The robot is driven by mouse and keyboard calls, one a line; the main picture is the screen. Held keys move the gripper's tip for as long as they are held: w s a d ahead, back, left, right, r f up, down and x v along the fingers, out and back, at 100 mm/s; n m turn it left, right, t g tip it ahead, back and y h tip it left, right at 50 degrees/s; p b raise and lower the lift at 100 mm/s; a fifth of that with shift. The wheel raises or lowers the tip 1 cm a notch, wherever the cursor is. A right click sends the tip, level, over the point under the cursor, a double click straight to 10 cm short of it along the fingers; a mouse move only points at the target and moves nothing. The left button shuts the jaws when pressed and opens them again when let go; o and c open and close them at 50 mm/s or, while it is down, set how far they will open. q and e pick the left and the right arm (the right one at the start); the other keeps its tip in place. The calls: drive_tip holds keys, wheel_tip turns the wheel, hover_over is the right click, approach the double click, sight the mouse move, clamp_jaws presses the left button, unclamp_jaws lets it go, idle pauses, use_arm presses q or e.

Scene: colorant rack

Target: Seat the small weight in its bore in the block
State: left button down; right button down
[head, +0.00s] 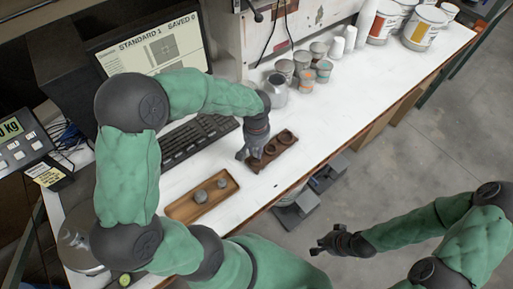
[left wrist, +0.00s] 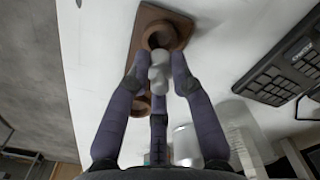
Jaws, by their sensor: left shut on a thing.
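The brown wooden block (head: 279,159) lies on the white bench and has round bores in a row. My left gripper (head: 250,157) is over the block's near-left end in the head view. In the left wrist view, my left gripper (left wrist: 160,82) is shut on the small weight (left wrist: 158,72), a pale grey cylinder with a narrower neck. The weight's far end is in line with the dark bore (left wrist: 160,38) at the end of the block (left wrist: 142,50); I cannot tell whether it has entered. My right gripper (head: 330,241) is open and empty, clear of the bench.
A wooden tray (head: 176,212) with two larger grey weights (head: 200,196) lies left of the block. A keyboard (head: 205,132) and monitor stand behind. Several small pots (head: 306,79), a metal can and paint tins are toward the back right. The bench edge runs close to the block.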

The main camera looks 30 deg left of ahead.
sight(256, 156)
use_arm(q)
drive_tip(key=shift+f+b, duration=0.75)
drive_tip(key=shift+f, duration=0.5)
idle(1.0)
drive_tip(key=shift+f+b, duration=0.9)
drive_tip(key=shift+b, duration=0.1)
drive_tip(key=c, duration=1)
unclamp_jaws()
drive_tip(key=shift+r, duration=0.1)
wheel_tip(256, 156, up, 12)
drive_tip(key=shift+f, duration=0.1)
